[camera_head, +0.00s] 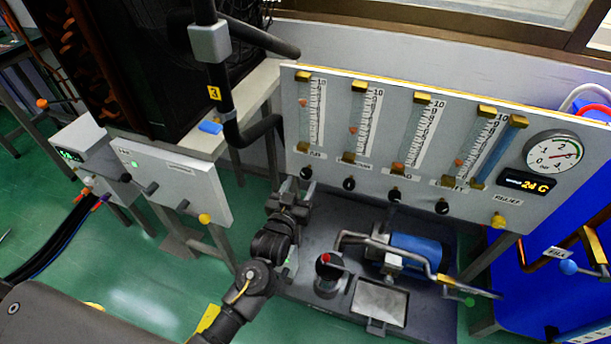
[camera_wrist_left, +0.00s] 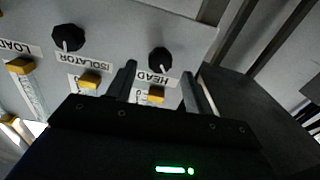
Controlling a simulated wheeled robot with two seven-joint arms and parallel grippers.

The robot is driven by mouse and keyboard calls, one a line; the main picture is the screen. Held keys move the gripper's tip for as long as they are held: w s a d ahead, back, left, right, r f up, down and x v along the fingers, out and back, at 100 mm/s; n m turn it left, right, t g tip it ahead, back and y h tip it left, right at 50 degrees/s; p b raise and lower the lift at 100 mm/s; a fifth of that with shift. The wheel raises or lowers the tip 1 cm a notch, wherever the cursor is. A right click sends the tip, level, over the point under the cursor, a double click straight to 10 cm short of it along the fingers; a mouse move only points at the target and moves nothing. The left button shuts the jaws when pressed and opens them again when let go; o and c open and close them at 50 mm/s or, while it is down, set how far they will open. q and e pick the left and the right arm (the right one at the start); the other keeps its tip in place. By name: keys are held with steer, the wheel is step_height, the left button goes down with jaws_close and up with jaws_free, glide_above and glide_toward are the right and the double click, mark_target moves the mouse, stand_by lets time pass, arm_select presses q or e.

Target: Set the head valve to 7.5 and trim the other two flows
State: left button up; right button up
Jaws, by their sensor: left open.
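The grey flow panel (camera_head: 375,152) carries several upright flow tubes, each with a small orange float. The leftmost tube (camera_head: 311,112) has its float in the upper part; the second tube's (camera_head: 362,122) float is about mid-height and the third tube's (camera_head: 411,137) is low. Exact readings are too small to tell. The black HEAD knob (camera_head: 306,172) is under the leftmost tube. My left gripper (camera_head: 292,190) is open and empty just below it. In the left wrist view, the HEAD knob (camera_wrist_left: 159,60) appears between the open fingers, apparently untouched, with the ISOLATOR knob (camera_wrist_left: 69,38) left of it.
More knobs, including a black one (camera_head: 349,183) and a yellow one (camera_head: 498,221), line the panel's lower edge. A round gauge (camera_head: 553,152) and a 24 C display (camera_head: 526,184) are at its right. A blue pump (camera_head: 418,249) with pipes stands below. A black pipe (camera_head: 232,120) rises left of the panel.

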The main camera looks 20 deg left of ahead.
mark_target(305, 175)
arm_select(q)
steer(key=w, duration=0.4)
steer(key=shift+w+d, duration=0.15)
steer(key=shift+w, duration=0.25)
arm_select(e)
steer(key=shift+w+r, duration=0.1)
steer(key=shift+r, duration=0.65)
arm_select(q)
steer(key=c, duration=1)
steer(key=shift+r, duration=0.1)
steer(key=shift+p, duration=0.3)
steer(key=shift+n, duration=0.4)
arm_select(e)
step_height(305, 175, down, 3)
steer(key=shift+r, duration=0.2)
